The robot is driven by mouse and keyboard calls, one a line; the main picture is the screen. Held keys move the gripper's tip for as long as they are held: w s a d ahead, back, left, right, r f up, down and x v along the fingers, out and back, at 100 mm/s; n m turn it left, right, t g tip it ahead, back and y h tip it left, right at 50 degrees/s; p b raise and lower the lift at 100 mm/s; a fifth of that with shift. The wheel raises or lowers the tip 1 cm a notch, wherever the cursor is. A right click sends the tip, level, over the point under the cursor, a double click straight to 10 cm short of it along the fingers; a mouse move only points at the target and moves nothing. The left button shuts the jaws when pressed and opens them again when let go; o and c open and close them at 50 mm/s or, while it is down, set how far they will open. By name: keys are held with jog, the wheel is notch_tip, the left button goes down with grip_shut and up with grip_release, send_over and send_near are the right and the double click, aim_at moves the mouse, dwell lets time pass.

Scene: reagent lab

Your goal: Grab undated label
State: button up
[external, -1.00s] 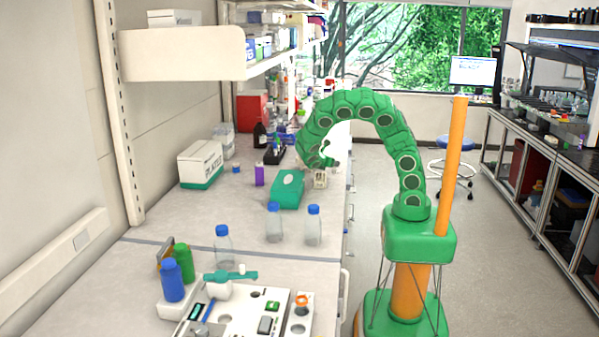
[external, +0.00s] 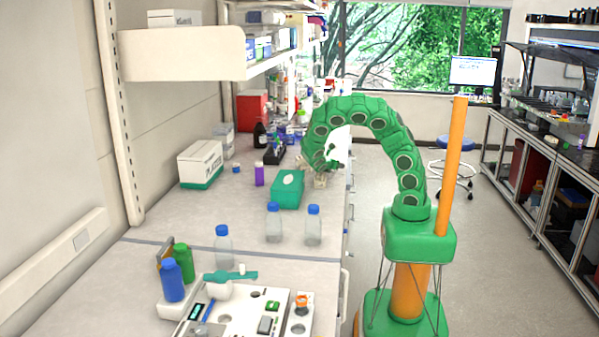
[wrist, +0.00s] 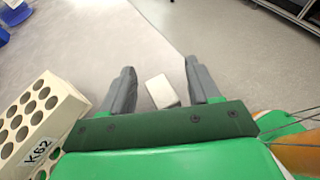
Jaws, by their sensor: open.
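My gripper (wrist: 160,67) is open in the wrist view, its two grey fingers apart and pointing at the bench top. A small plain whitish block (wrist: 161,91) lies between and a little behind the fingertips, with a gap on both sides. I see no writing on it and cannot tell whether it is the undated label. In the external view my gripper is low over the bench's right edge, by a small pale object (external: 320,181) that it partly hides.
A cream rack with round holes, marked K62 (wrist: 38,128), stands close left of my gripper. A green box (external: 287,189) stands left of the pale object. Two blue-capped bottles (external: 274,224) (external: 313,227) stand nearer the camera. The bench edge (wrist: 160,30) is close by.

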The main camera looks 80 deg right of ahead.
jog(key=shift+s+d+f, duration=0.1)
jog(key=shift+d, duration=0.15)
grip_shut()
dwell(0.3)
